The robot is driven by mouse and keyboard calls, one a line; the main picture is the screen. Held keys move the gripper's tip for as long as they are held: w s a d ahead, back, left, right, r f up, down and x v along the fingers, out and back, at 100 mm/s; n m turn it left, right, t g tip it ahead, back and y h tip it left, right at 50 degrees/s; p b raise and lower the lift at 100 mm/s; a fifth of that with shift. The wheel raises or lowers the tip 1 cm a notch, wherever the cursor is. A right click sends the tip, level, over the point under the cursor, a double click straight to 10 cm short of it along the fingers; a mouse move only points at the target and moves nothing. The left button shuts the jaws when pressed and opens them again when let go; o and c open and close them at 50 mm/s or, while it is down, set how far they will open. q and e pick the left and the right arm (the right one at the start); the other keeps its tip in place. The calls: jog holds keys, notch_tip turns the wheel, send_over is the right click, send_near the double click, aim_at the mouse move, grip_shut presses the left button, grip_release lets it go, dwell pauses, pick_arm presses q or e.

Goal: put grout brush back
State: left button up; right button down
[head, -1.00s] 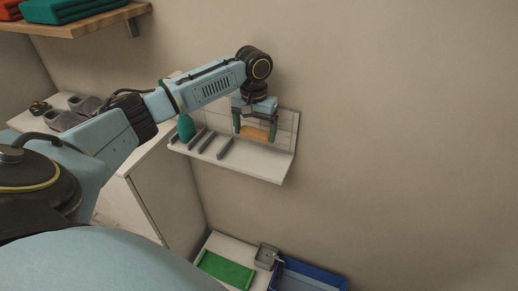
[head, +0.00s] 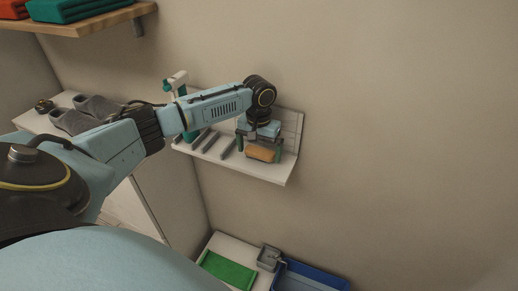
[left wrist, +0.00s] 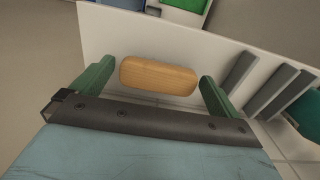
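The grout brush shows as a rounded orange-brown wooden block (head: 263,152). It is low over the small white wall shelf (head: 225,157), near its right end. My left gripper (head: 260,148) points down with one green finger at each end of the block. The left wrist view shows the wooden block (left wrist: 158,75) lengthwise between the fingertips, close to both. The fingers are wide apart and appear closed on the block's ends. Any bristles are hidden beneath it, and I cannot tell whether it touches the shelf. My right gripper is not in view.
Several grey divider bars (head: 211,142) stand on the shelf left of the brush. A green-and-white bottle (head: 183,110) is partly behind my left arm. Below are a green mat (head: 227,268) and a blue tray (head: 312,278). The wall to the right is bare.

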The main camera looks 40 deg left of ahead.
aim_at(259, 152)
pick_arm(q)
notch_tip(259, 152, up, 12)
jog(key=shift+p, duration=0.3)
dwell(0.3)
dwell(0.5)
